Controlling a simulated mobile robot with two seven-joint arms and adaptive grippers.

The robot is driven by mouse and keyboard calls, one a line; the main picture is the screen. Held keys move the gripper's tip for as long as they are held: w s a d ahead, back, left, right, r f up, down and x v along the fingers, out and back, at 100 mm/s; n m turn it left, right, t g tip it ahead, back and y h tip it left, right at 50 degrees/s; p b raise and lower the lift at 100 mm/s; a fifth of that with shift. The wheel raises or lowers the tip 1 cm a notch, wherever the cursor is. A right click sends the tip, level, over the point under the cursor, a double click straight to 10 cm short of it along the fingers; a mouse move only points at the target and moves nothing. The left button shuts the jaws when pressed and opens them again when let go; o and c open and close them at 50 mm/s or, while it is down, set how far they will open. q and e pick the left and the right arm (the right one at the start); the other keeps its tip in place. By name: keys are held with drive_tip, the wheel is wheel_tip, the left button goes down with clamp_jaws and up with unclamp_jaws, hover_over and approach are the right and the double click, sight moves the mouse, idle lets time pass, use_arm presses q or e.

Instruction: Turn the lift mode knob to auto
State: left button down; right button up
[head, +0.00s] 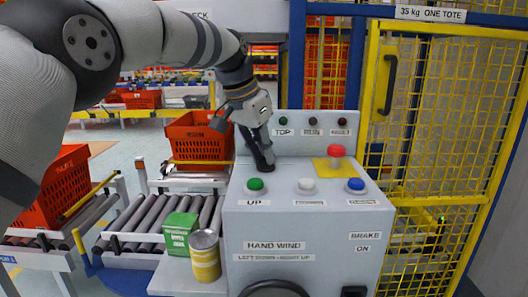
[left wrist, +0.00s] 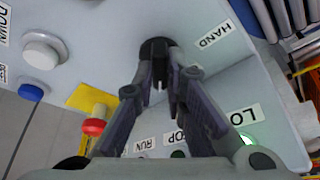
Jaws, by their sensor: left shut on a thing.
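The black lift mode knob (left wrist: 158,48) is on the grey control panel (head: 315,225). In the left wrist view a HAND label (left wrist: 214,36) lies beside it. My left gripper (left wrist: 160,82) reaches down to the knob, with its two dark fingers closed on it. In the head view the left gripper (head: 268,165) is at the panel's left side, above the green UP button (head: 256,185), and hides most of the knob. I cannot read which way the knob points, and I see no AUTO label. My right gripper is not in view.
A red mushroom button (head: 336,152) on a yellow plate, a white button (head: 306,185) and a blue button (head: 356,185) stand close right. Indicator lamps (head: 314,122) line the back. A green box (head: 180,234) and a can (head: 205,256) stand left. A yellow cage (head: 450,150) is at right.

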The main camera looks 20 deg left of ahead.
use_arm(q)
drive_tip(key=shift+f, duration=0.1)
drive_tip(key=c, duration=1.6)
unclamp_jaws()
drive_tip(key=shift+c, duration=0.2)
drive_tip(key=v, duration=1.2)
drive_tip(key=shift+w, duration=0.1)
